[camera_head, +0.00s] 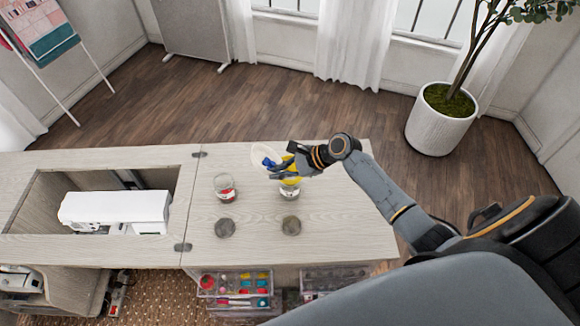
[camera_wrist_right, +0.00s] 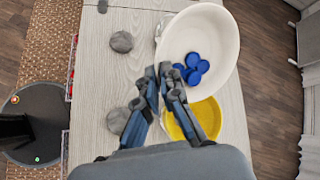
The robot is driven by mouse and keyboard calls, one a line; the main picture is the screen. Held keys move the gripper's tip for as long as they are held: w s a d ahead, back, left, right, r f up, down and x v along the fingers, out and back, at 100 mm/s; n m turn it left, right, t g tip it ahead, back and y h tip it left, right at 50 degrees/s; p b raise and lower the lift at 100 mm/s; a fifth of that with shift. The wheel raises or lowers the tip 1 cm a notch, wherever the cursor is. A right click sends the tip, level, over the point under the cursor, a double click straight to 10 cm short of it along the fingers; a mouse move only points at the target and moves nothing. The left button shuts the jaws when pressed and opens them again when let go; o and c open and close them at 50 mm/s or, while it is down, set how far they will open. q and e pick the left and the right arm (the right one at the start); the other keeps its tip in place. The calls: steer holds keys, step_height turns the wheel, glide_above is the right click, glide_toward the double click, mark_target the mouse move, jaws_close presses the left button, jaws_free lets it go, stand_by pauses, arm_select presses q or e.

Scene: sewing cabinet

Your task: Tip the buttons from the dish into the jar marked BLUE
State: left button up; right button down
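A white dish (camera_wrist_right: 222,30) holds several blue buttons (camera_wrist_right: 193,68); in the head view the dish is a pale rim (camera_head: 262,152) with the blue buttons (camera_head: 269,163). My right gripper (camera_wrist_right: 165,72) has its fingers close together at the dish rim, apparently pinching it and holding it above the table. In the head view this gripper (camera_head: 288,165) is over the back of the tabletop. My left gripper is out of view.
A yellow dish (camera_wrist_right: 207,117) is beside the right jar, partly hidden by my gripper. Two round grey lids (camera_head: 225,228) (camera_head: 291,225) lie in front of the jars. A white sewing machine (camera_head: 115,210) sits in the cabinet opening. Open drawers (camera_head: 235,285) are below the front edge.

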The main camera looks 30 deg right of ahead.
steer(key=shift+d+r+y+b, duration=0.1)
steer(key=shift+d+y+b, duration=0.25)
steer(key=shift+y+b, duration=0.2)
steer(key=y+b, duration=0.1)
steer(key=b, duration=0.3)
steer(key=d+m+t+y+b, duration=0.1)
steer(key=y+b, duration=0.1)
steer(key=b, duration=0.3)
steer(key=d+f+t+y+b, duration=0.1)
steer(key=y+b, duration=0.1)
steer(key=b, duration=0.3)
steer(key=shift+s+m, duration=0.2)
steer(key=shift+m, duration=0.1)
stand_by(1.9)
steer(key=shift+s+d+f+t+y+b, duration=0.15)
steer(key=shift+d+f+t+y+b, duration=0.4)
steer(key=shift+b, duration=0.9)
steer(key=shift+d+m, duration=0.3)
steer(key=shift+d, duration=0.05)
